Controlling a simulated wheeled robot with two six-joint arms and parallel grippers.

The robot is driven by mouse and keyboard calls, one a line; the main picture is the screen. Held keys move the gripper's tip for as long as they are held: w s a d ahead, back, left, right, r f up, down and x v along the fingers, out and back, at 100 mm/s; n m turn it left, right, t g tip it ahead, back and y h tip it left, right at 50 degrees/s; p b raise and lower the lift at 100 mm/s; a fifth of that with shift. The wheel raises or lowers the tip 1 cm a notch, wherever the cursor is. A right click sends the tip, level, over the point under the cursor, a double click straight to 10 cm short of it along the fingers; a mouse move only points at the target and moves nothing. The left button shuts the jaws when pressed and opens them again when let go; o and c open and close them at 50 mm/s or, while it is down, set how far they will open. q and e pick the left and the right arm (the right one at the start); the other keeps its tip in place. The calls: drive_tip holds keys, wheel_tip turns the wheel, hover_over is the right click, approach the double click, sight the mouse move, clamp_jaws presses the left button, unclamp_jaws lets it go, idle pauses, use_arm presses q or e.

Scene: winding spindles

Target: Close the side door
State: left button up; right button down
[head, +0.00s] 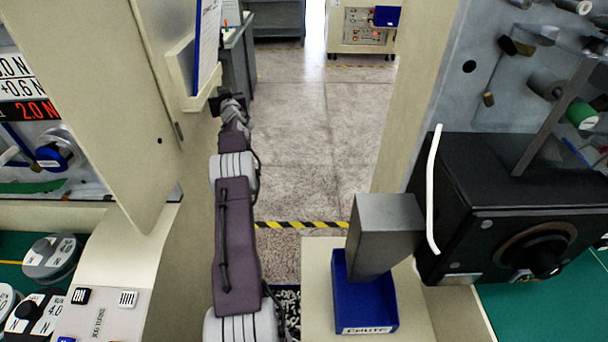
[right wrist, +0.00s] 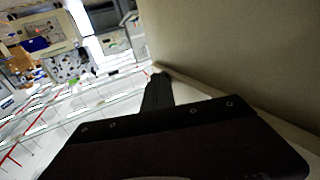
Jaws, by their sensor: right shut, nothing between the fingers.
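A cream panel with a rounded lower corner, apparently the side door (head: 115,95), stands ajar at the left of the head view, in front of the winding machine's gauges. A small dark hinge-like strip shows on its right edge. My right arm reaches forward past its right side. My right gripper (head: 230,106) is shut and empty, just right of and below a cream document holder (head: 195,100). In the right wrist view the dark fingers (right wrist: 158,90) lie close beside a cream surface (right wrist: 240,50); whether they touch it I cannot tell. My left gripper is out of view.
A black box with a knob (head: 510,205) and a white handle stands at the right. A blue bin (head: 365,310) sits below a grey metal chute (head: 383,235). Open grey floor (head: 320,130) with a yellow-black strip lies ahead in the middle.

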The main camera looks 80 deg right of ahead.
drive_tip(key=shift+f, duration=0.1)
drive_tip(key=b+v, duration=0.4)
drive_tip(key=v, duration=0.5)
drive_tip(key=shift+b, duration=0.4)
drive_tip(key=shift+a, duration=0.1)
idle(0.3)
